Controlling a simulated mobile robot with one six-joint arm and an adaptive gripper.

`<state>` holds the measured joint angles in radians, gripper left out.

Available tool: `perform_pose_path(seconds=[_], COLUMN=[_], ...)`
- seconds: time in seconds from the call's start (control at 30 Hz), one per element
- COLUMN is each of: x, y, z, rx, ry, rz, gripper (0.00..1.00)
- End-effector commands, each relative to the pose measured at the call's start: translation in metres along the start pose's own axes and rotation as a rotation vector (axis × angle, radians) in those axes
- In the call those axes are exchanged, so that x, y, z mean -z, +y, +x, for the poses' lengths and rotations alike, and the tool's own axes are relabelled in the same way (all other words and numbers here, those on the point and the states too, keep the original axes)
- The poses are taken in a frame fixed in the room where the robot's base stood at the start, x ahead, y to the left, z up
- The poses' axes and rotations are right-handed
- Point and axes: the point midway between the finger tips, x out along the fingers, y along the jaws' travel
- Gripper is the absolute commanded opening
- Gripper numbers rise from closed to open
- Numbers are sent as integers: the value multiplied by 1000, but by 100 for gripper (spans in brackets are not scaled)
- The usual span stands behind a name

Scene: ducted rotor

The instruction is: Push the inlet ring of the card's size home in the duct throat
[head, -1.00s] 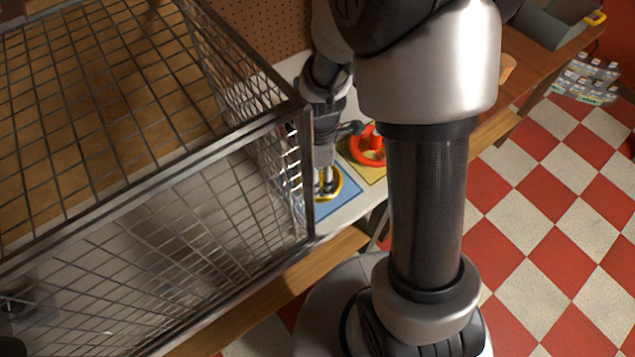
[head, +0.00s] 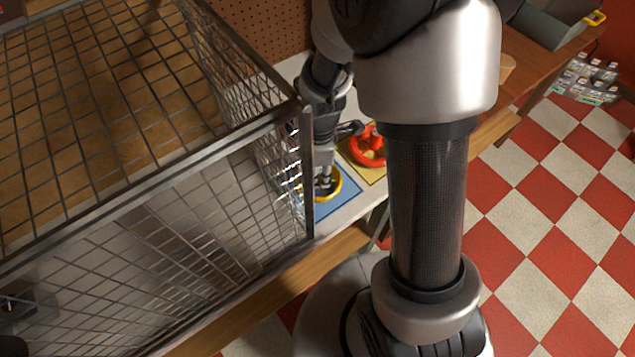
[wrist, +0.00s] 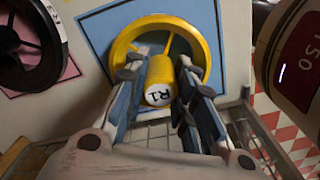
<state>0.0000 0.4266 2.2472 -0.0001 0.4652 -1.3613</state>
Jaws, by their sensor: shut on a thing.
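A yellow ring (wrist: 128,45) with spokes and a round central hub (wrist: 159,75) lies on a blue square (wrist: 209,22). The hub's end has a white label that looks like R1 or RT. My gripper (wrist: 158,70) is shut on this hub, one finger on each side. In the head view my gripper (head: 325,184) stands over the yellow ring (head: 336,181), which appears to rest on the blue square (head: 337,203). A red ring (head: 367,150) lies on a yellow square to its right. A black ring (wrist: 22,45) is at the wrist view's left edge. I cannot identify the duct throat.
A dark rounded body with a red panel reading 150 (wrist: 301,45) is at the wrist view's right edge. A wire mesh cage (head: 308,180) stands close to my gripper's left. The wooden bench (head: 340,247) has its front edge nearby. The checkered floor (head: 560,230) is open.

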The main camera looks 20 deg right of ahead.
Motion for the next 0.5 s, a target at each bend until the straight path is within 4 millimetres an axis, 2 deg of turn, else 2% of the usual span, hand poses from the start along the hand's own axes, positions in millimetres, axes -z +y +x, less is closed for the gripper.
perform_pose_path(seconds=[0.5], x=[0], y=[-1], z=[-42], rx=[3], ry=[-1], rz=[0], gripper=[3])
